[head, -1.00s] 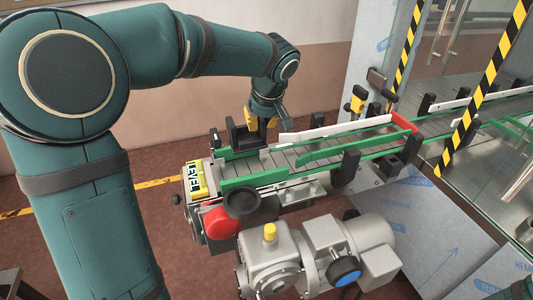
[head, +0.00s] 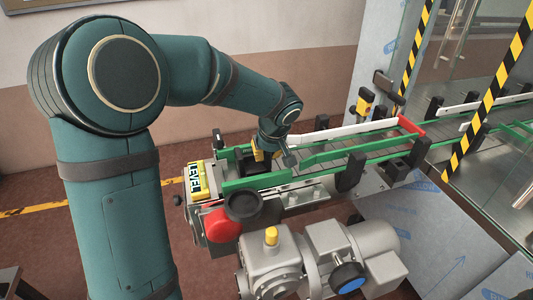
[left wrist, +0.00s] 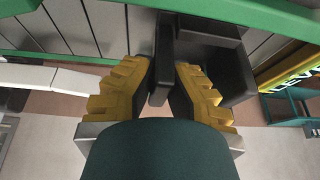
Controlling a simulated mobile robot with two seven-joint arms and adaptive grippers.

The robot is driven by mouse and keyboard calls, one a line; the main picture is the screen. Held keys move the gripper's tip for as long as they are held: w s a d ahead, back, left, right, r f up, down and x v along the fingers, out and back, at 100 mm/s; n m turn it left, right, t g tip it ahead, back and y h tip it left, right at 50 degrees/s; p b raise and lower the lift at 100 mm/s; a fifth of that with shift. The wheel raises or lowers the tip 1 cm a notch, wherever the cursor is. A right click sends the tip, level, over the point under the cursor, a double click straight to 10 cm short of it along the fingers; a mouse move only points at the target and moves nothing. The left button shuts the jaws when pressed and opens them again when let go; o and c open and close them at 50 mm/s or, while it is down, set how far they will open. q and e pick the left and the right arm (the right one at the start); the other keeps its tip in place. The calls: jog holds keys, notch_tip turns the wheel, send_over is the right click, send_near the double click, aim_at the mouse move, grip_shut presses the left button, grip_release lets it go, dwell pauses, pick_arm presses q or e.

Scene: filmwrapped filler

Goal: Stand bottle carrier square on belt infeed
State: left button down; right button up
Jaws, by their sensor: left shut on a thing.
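The black bottle carrier (head: 246,166) is at the near left end of the slatted belt, between the green side rails, mostly hidden by the near rail and my gripper. My left gripper (head: 264,158) is right over it with its yellow fingers pointing down. In the left wrist view the yellow fingers (left wrist: 160,85) are shut on the carrier's upright black handle, and the open-topped body of the carrier (left wrist: 232,75) shows to the right. I cannot tell whether its base touches the belt (left wrist: 110,28). My right gripper is not in view.
The green near rail (head: 270,179) and white guide rail (head: 345,131) flank the belt. A yellow LEVEL plate (head: 198,182) is at the infeed end. Glass and striped posts (head: 487,90) are at right.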

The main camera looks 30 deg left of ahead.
pick_arm(q)
jog(key=c, duration=1.1)
grip_release()
jog(key=shift+c, duration=0.2)
jog(key=p+v, duration=0.1)
jog(key=v, duration=1.1)
jog(key=shift+s, duration=0.1)
